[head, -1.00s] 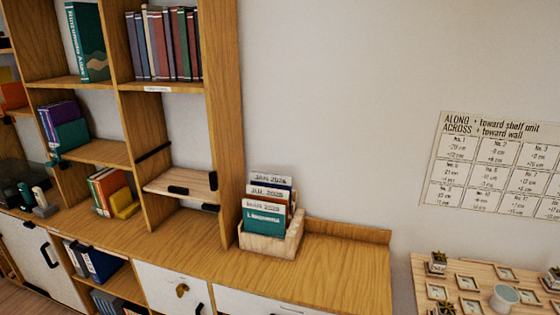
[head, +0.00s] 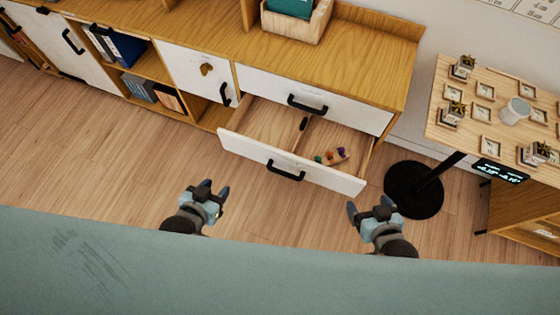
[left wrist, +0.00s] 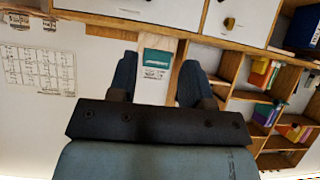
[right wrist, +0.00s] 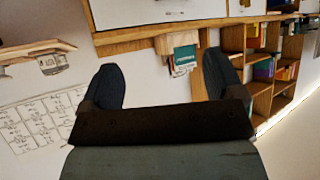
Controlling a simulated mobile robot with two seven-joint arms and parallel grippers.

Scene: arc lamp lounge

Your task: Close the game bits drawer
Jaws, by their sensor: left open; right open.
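The open drawer (head: 240,150) is the lower one of the wooden cabinet in the head view. It has a white front with a black handle (head: 286,171), and it sticks well out over the floor. Small coloured pieces (head: 331,156) lie in its right part, beside a divider. My left gripper (head: 214,189) is open and empty, in front of and to the left of the drawer front. My right gripper (head: 370,207) is open and empty, in front of the drawer's right end. Neither touches the drawer. The wrist views show both grippers' fingers apart.
A shut upper drawer (head: 350,109) sits above the open one. The floor in front is clear.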

